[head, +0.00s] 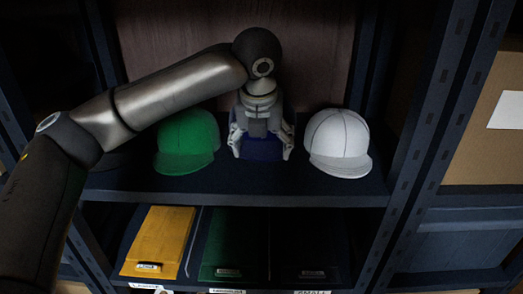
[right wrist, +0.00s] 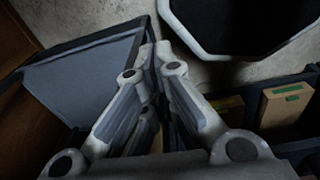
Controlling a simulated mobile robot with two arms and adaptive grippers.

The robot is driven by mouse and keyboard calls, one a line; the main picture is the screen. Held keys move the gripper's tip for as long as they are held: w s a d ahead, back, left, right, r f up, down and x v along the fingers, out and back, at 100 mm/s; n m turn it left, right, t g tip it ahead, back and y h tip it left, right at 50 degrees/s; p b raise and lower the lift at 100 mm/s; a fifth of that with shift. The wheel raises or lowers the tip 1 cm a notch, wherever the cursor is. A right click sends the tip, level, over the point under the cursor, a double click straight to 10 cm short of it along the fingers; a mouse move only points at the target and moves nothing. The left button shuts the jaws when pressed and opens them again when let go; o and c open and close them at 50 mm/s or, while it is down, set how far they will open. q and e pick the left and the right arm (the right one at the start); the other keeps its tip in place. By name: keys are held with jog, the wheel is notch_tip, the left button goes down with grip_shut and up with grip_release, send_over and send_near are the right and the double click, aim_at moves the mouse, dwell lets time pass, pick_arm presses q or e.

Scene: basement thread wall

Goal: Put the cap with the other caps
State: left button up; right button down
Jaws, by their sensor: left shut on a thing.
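A dark blue cap (head: 262,150) is between the fingers of my left gripper (head: 261,153), on the upper shelf (head: 250,192) in the head view. The gripper is shut on it and comes down from above, hiding much of the cap. A green cap (head: 187,142) sits to its left and a white cap (head: 338,144) to its right, both on the same shelf. I cannot tell whether the blue cap touches the shelf. My right gripper (right wrist: 155,48) shows in the right wrist view, its fingertips together with nothing seen between them.
Below the shelf lie a yellow folder (head: 160,240), a green folder (head: 229,245) and a dark one with labels. Shelf posts (head: 425,130) stand at either side. In the right wrist view, a cardboard box (right wrist: 285,105) is at the right, and bare floor (right wrist: 90,20) shows behind.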

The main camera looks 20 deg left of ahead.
aim_at(262, 172)
pick_arm(q)
jog(key=shift+w+a+f, duration=0.15)
jog(key=shift+w+f, duration=0.15)
jog(key=shift+f, duration=0.15)
jog(key=p+x, duration=0.2)
jog(key=x, duration=0.1)
jog(key=shift+s+f+p, duration=0.25)
jog(key=shift+f+p, duration=0.15)
jog(key=shift+f, duration=0.15)
jog(key=o, duration=1.3)
pick_arm(e)
jog(key=r, duration=0.3)
jog(key=shift+w+a, duration=0.2)
jog(key=shift+w, duration=0.15)
pick_arm(q)
jog(key=shift+s+r+b, duration=0.25)
jog(key=shift+r+b, duration=0.25)
jog(key=shift+r, duration=0.05)
jog(key=b+v, duration=0.3)
jog(key=v, duration=0.7)
jog(key=shift+s+r+b, duration=0.1)
jog(key=shift+b, duration=0.2)
jog(key=shift+s+r, duration=0.1)
jog(key=shift+r, duration=0.2)
pick_arm(e)
jog(key=f, duration=0.4)
jog(key=shift+d+f, duration=0.2)
